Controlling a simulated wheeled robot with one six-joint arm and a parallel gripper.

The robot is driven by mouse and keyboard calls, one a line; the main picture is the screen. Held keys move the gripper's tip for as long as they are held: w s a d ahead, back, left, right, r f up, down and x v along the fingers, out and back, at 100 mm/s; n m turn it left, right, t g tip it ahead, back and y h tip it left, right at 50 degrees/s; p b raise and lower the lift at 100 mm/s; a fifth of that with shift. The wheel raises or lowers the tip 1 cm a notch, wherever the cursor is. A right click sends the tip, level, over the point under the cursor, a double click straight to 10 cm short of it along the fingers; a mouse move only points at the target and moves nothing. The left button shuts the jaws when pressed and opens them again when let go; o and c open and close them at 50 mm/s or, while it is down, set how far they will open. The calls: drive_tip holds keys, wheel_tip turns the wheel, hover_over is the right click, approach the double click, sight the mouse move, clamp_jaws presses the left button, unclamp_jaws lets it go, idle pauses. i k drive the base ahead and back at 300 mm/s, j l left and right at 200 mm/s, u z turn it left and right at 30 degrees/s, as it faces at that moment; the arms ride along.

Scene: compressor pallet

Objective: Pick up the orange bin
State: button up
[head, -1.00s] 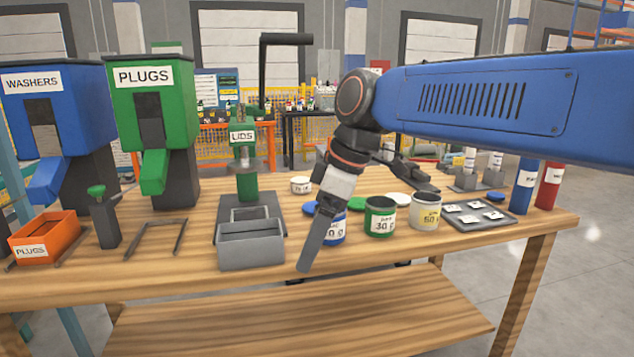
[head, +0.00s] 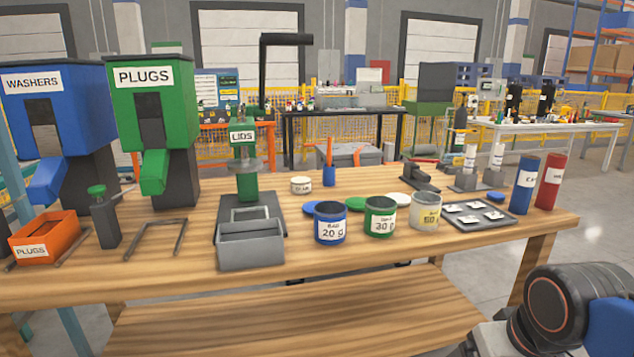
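The orange bin (head: 62,247) sits at the left end of the wooden workbench (head: 300,288). It is a small open box with a white PLUGS label on its front. It stands in front of the blue WASHERS dispenser (head: 50,110), within a dark wire frame. Part of my arm shows at the lower right, in front of the bench and far from the bin. My gripper is out of the picture.
The green PLUGS dispenser (head: 152,110), a grey bin (head: 250,244) under the LIDS press (head: 245,165), and an empty wire frame (head: 155,238) stand right of the orange bin. Blue (head: 330,222), green (head: 380,216) and white (head: 425,211) cups stand mid-bench. Blue (head: 525,185) and red (head: 551,182) cylinders stand at right.

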sight(45, 239)
drive_tip(key=u, duration=1.7)
